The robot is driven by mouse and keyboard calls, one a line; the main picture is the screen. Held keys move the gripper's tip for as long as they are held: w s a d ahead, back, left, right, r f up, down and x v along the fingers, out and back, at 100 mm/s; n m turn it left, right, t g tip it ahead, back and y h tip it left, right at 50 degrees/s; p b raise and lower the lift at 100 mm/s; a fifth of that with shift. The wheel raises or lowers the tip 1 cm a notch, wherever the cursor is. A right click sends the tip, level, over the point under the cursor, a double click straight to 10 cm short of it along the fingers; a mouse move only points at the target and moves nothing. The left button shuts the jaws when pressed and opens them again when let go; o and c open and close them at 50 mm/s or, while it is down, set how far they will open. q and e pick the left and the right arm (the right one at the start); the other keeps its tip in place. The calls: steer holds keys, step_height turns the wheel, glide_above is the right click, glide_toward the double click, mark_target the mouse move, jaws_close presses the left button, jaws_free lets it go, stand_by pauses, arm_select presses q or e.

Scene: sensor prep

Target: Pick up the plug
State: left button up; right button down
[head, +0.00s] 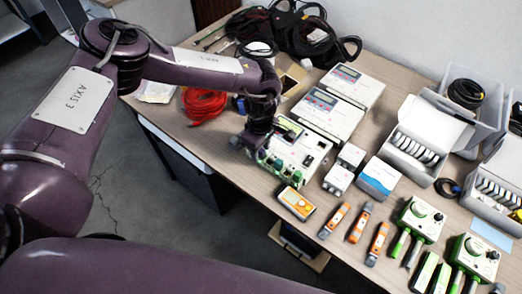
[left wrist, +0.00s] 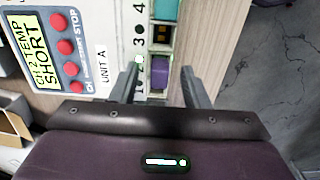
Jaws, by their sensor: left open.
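A white instrument, Unit A (head: 308,152), sits on the table with coloured blocks along its near edge. In the left wrist view Unit A (left wrist: 112,20) shows a yellow display, red buttons and a numbered row of ports. A purple block (left wrist: 160,72), which looks like a plug, sits in that row, below a dark port with a yellow mark (left wrist: 162,34) and a teal block (left wrist: 165,9). My left gripper (head: 262,158) is over the unit's near left end. Its open fingers (left wrist: 160,80) stand either side of the purple block, with gaps visible. My right gripper is out of view.
Two similar instruments (head: 335,108) stand behind. A red cable coil (head: 204,104) lies left of the gripper, black cables (head: 290,32) at the back. The table's front edge is close.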

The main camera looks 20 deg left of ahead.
arm_select(q)
jaws_close()
stand_by(0.4)
